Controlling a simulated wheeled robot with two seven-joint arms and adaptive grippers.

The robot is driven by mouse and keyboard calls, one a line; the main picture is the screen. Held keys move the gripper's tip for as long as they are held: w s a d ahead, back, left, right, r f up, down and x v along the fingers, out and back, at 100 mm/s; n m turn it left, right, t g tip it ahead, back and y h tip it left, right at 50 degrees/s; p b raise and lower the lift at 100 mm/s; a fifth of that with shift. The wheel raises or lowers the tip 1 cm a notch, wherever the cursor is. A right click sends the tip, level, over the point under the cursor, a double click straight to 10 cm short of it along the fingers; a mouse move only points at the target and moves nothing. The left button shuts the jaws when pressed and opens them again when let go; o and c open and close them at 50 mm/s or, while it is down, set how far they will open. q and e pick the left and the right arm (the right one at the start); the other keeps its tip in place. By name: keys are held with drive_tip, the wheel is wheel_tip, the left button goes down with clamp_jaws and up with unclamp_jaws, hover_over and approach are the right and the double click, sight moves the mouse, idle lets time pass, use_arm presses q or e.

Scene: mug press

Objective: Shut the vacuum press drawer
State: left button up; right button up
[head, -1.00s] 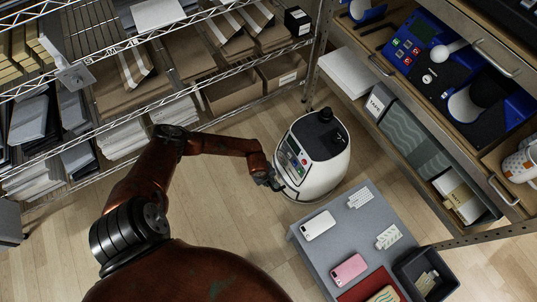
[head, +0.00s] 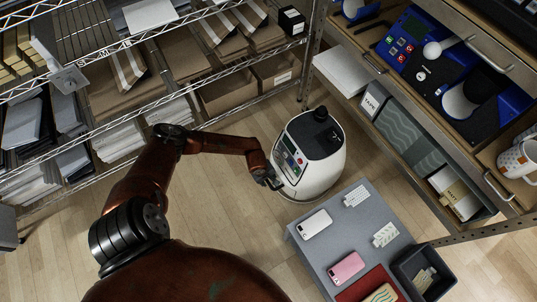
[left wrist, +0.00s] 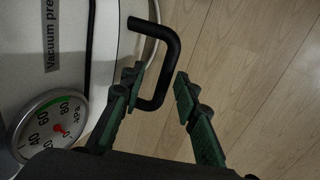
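The vacuum press (head: 318,172) is a white rounded machine with a dark top and a button panel, standing on the floor in the middle of the head view. In the left wrist view its white body (left wrist: 105,30) bears the words "Vacuum pre…" and a round kPa gauge (left wrist: 48,125). A black bent handle (left wrist: 172,60) sticks out from it. My left gripper (head: 277,184) is at the press's lower left side. In the left wrist view its green fingers (left wrist: 160,88) are apart, with the handle bar between them. I cannot tell how far out the drawer stands.
A grey table (head: 320,255) with phones and cards stands right of the press, beside a dark bin (head: 425,270). Wire shelves (head: 200,75) with boxes fill the upper left. A workbench (head: 400,90) with a blue mug press (head: 455,85) is at right. Bare floor lies around my arm.

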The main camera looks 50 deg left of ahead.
use_arm(q)
drive_tip(key=shift+s+r, duration=0.1)
wheel_tip(320, 180, up, 12)
drive_tip(key=s, duration=0.2)
drive_tip(key=shift+a+f, duration=0.15)
drive_tip(key=shift+f, duration=0.1)
idle(0.5)
